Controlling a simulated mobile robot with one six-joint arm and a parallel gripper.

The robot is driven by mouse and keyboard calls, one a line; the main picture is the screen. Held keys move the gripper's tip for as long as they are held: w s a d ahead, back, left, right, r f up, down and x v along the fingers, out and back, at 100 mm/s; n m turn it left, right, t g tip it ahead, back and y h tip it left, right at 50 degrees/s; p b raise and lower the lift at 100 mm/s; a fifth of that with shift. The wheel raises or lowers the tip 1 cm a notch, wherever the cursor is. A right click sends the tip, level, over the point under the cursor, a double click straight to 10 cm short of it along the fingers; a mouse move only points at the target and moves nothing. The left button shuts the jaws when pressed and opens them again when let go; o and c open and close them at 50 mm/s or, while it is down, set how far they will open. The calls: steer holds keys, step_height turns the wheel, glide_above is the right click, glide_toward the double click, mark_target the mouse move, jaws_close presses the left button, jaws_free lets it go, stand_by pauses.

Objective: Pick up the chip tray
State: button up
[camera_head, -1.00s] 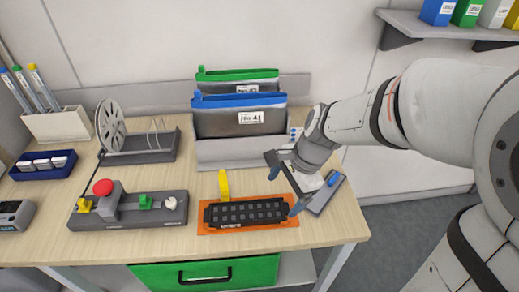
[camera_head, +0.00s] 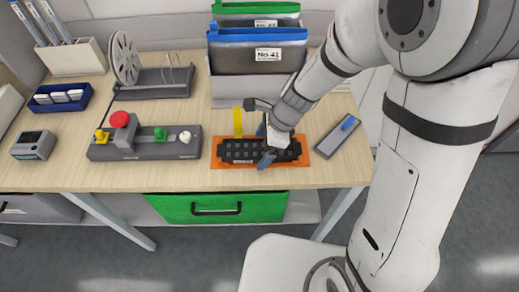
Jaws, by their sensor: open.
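The black chip tray (camera_head: 238,151) with rows of small pockets lies flat on an orange mat (camera_head: 222,166) near the table's front edge. My gripper (camera_head: 266,147) is over the tray's right half, with its fingers apart, one toward the back and one toward the front of the tray. The wrist and fingers hide part of the tray's right half. I cannot tell whether the fingers touch it. A yellow upright piece (camera_head: 238,121) stands at the mat's back edge, left of my gripper.
A grey box with a red knob (camera_head: 120,119) stands left of the mat. A grey holder with blue and green pouches (camera_head: 258,58) stands behind. A grey clipboard-like pad (camera_head: 338,136) lies right. A green drawer (camera_head: 215,207) is below the front edge.

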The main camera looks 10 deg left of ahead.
steer(key=shift+f, duration=0.15)
steer(key=shift+c, duration=0.2)
steer(key=c, duration=1.1)
